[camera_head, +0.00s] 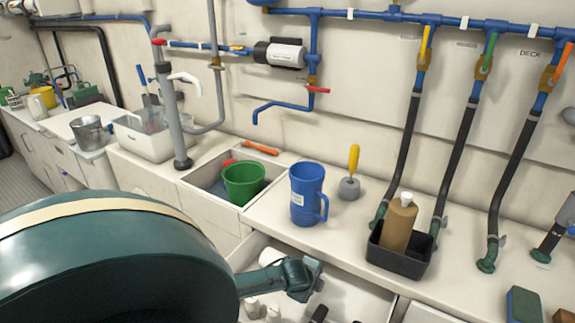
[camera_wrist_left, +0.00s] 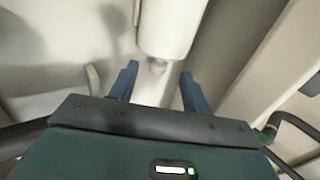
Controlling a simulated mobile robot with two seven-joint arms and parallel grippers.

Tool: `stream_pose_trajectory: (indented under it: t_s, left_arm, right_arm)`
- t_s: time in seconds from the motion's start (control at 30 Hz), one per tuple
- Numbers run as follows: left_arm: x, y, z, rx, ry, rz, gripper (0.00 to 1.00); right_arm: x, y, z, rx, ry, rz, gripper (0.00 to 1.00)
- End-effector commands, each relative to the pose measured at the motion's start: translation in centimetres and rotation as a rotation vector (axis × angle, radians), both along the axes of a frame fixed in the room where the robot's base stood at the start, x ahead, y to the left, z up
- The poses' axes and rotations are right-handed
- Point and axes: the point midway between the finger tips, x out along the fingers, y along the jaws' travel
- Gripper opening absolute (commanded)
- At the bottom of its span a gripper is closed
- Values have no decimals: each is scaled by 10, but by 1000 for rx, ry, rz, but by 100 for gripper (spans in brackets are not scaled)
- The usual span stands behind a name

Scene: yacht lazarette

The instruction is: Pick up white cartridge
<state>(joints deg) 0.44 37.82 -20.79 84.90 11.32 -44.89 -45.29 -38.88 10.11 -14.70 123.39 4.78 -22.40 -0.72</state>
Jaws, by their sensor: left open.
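The white cartridge (camera_wrist_left: 172,25) is a pale cylinder with a narrower nozzle end pointing toward my left gripper (camera_wrist_left: 158,80) in the left wrist view. The two blue fingers are apart, and the nozzle end shows in the gap between them. No finger visibly touches it. In the head view my left gripper (camera_head: 308,276) is low over an open drawer (camera_head: 350,296) below the counter. A white rounded thing (camera_head: 271,256), probably the cartridge, shows just behind the gripper and is partly hidden by it. My right gripper is not in view.
Small white items (camera_head: 253,306) and a dark handle (camera_head: 319,314) lie in the drawer. On the counter stand a blue jug (camera_head: 306,195), a green bucket (camera_head: 243,182) in the sink and a black tray (camera_head: 398,258) with a brown bottle (camera_head: 399,224). Drawer walls are close around the gripper.

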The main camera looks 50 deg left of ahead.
Motion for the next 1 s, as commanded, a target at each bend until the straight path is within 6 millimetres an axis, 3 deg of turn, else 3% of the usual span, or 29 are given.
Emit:
stream_pose_trajectory:
  t_s: [0.2, 0.53, 1.0]
  left_arm:
    - [16, 5, -27, -2, -1, 2, 48]
    - [19, 6, -30, -1, 0, -1, 47]
    - [18, 7, -30, -1, 0, -1, 9]
  right_arm:
    - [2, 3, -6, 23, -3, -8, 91]
    - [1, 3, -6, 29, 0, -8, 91]
    - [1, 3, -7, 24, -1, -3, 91]
